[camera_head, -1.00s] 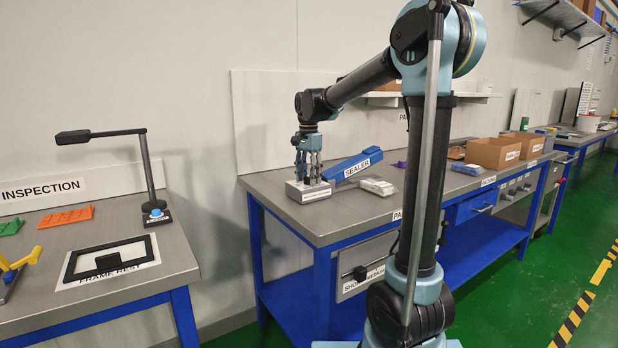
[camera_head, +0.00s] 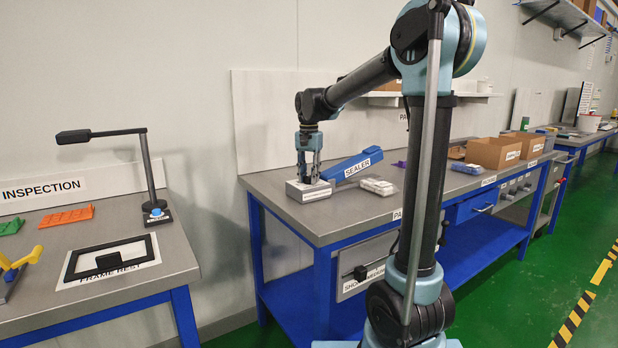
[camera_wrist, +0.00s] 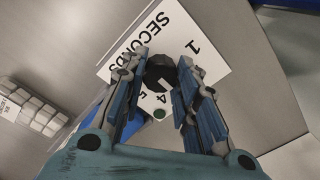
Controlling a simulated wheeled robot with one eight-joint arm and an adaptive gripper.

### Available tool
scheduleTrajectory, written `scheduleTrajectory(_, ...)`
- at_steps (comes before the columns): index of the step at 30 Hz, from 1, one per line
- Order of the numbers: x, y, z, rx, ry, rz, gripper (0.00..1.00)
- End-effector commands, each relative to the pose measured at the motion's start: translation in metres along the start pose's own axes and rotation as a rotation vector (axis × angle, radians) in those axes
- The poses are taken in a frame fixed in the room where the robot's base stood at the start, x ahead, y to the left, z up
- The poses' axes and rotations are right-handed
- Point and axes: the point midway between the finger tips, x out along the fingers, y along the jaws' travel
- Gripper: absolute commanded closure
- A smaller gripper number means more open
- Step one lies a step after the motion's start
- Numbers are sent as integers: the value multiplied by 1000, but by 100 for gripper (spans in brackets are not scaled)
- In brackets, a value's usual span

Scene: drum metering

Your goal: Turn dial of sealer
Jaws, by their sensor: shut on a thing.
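The sealer (camera_head: 352,166) is a blue bar-like device on a grey base on the middle bench. Its white dial face with SECONDS and numbers (camera_wrist: 205,52) shows in the wrist view. The black dial (camera_wrist: 160,70) sits between my gripper's fingertips (camera_wrist: 162,76), with a light pointer mark on it towards the 4. My gripper (camera_head: 308,180) points down over the sealer's base and is shut on the dial. The fingers hide the dial's sides and part of the printed scale. A green round spot (camera_wrist: 159,114) shows below the dial.
A pack of white pieces (camera_head: 378,186) lies right of the sealer; it also shows in the wrist view (camera_wrist: 32,110). Cardboard boxes (camera_head: 492,153) stand further right. The inspection bench with a lamp (camera_head: 150,180) is at the left, across a gap.

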Motion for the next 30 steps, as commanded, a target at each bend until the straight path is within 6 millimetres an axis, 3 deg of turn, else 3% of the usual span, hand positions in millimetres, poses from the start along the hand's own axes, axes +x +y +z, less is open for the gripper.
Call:
scheduleTrajectory(6,-1,0,-2,2,3,-1,96)
scheduleTrajectory(7,-1,0,-2,2,3,-1,65)
scheduleTrajectory(9,-1,0,-2,2,3,-1,51)
scheduleTrajectory(22,-5,0,-1,3,1,0,51)
scheduleTrajectory(30,-45,-1,-1,3,1,0,51)
